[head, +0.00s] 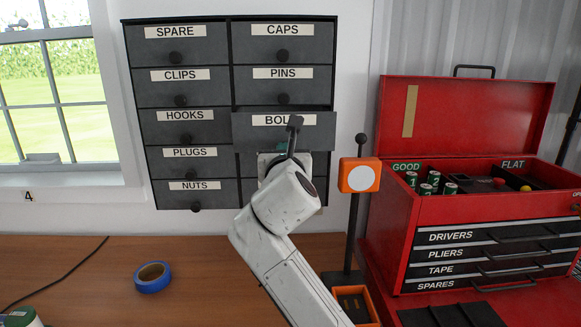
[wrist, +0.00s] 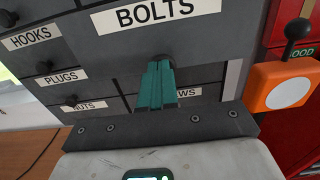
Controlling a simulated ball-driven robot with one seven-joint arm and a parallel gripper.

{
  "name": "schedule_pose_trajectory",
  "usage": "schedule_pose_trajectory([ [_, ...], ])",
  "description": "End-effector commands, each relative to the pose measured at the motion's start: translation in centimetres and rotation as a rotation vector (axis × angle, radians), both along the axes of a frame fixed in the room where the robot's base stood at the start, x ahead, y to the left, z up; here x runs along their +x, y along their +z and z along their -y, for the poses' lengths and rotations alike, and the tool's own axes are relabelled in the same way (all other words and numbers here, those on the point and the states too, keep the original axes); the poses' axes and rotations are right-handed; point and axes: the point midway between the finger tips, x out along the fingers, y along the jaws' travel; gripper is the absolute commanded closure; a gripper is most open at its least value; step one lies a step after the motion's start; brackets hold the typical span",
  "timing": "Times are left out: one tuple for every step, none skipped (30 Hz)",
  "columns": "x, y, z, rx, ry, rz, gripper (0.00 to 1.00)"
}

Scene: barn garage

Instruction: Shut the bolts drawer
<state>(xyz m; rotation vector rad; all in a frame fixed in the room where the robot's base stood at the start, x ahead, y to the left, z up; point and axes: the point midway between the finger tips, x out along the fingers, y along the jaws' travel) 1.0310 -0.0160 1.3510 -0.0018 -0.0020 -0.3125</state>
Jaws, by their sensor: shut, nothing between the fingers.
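The bolts drawer (head: 258,133) is a dark grey drawer in the right column of the wall cabinet. It stands out a little from the drawers around it, and its label is partly covered by my arm in the head view. In the wrist view the bolts drawer (wrist: 215,38) fills the upper middle, with its dark round knob just behind my fingertips. My gripper (wrist: 158,72) is shut and empty, its teal fingers pointing at the drawer front by the knob. I cannot tell whether they touch it.
The cabinet's other drawers, such as pins (head: 310,86) and hooks (head: 165,127), look shut. An orange block with a white disc (head: 360,175) stands on a post close to the right. A red toolbox (head: 400,215) is farther right. Blue tape (head: 152,278) lies on the bench (head: 85,285).

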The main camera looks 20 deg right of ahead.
Motion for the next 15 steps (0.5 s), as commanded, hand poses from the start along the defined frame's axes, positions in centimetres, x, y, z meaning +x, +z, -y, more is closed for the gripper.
schedule_pose_trajectory([
  [1.1,0.2,0.5,-0.003,-0.004,-0.002,1.0],
  [1.6,0.2,0.7,-0.002,-0.004,-0.002,1.0],
  [2.4,0.2,1.0,-0.002,-0.004,-0.002,1.0],
  [2.9,0.1,1.1,-0.002,-0.004,-0.002,1.0],
  [3.4,0.1,1.3,-0.001,-0.004,-0.003,1.0],
  [4.1,0.1,1.5,-0.001,-0.005,-0.003,1.0],
  [4.7,0.1,1.7,-0.001,-0.004,-0.003,1.0],
  [5.1,0.1,1.8,0.0,-0.004,-0.002,1.0],
  [5.8,0.1,2.0,-0.001,-0.003,-0.001,1.0],
  [6.2,0.0,2.1,-0.001,-0.003,-0.003,1.0],
  [6.5,0.0,2.3,-0.001,-0.003,-0.001,1.0],
  [7.0,0.1,2.4,0.0,-0.002,-0.001,1.0],
  [7.3,0.0,2.5,0.0,-0.002,-0.002,1.0],
  [7.5,0.0,2.6,0.0,-0.002,-0.002,1.0],
  [7.7,0.0,2.7,0.001,-0.002,-0.002,1.0],
])
